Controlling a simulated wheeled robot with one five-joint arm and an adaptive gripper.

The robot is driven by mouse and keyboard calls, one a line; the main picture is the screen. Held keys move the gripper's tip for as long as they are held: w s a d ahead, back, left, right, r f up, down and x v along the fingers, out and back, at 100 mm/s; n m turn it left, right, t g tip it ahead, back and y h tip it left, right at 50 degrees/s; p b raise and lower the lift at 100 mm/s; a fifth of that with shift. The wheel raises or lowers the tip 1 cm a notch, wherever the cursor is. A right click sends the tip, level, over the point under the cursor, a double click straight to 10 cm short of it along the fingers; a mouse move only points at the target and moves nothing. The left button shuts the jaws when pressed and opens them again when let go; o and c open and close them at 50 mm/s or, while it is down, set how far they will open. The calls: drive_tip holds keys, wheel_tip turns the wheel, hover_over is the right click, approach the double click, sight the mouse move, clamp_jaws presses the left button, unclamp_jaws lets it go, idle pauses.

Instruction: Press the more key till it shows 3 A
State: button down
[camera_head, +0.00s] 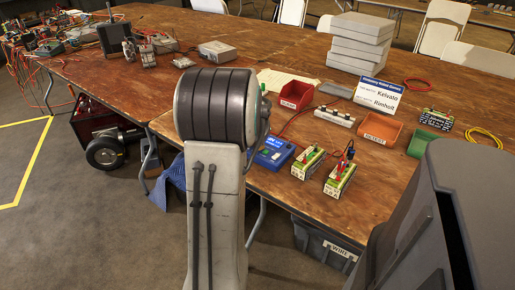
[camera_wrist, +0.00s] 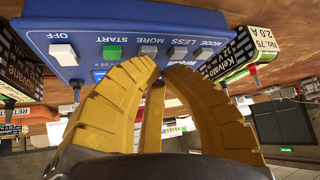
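The blue charger (camera_head: 273,153) stands near the table's front edge, just right of my arm in the head view. In the wrist view the charger (camera_wrist: 85,38) fills the top, with a white OFF key (camera_wrist: 62,53), a green START key (camera_wrist: 112,50), and grey MORE (camera_wrist: 148,50), LESS (camera_wrist: 177,52) and MODE (camera_wrist: 203,53) keys. My gripper's yellow fingers (camera_wrist: 159,68) converge, shut and empty, with tips close to the MORE and LESS keys. Contact cannot be told. The display is largely hidden by a finger and its reading is unclear.
Labelled batteries (camera_head: 308,162) and (camera_head: 340,180) stand right of the charger; one also flanks it in the wrist view (camera_wrist: 238,52). A red bin (camera_head: 296,95), an orange bin (camera_head: 381,131), a name sign (camera_head: 378,96) and stacked grey cases (camera_head: 361,42) stand behind.

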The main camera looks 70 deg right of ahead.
drive_tip(key=shift+f, duration=0.3)
idle(0.4)
drive_tip(key=shift+r, duration=0.2)
drive_tip(key=shift+r+p, duration=0.35)
drive_tip(key=shift+r, duration=0.3)
drive_tip(key=shift+r+p, duration=1.8)
drive_tip(key=shift+r, duration=0.75)
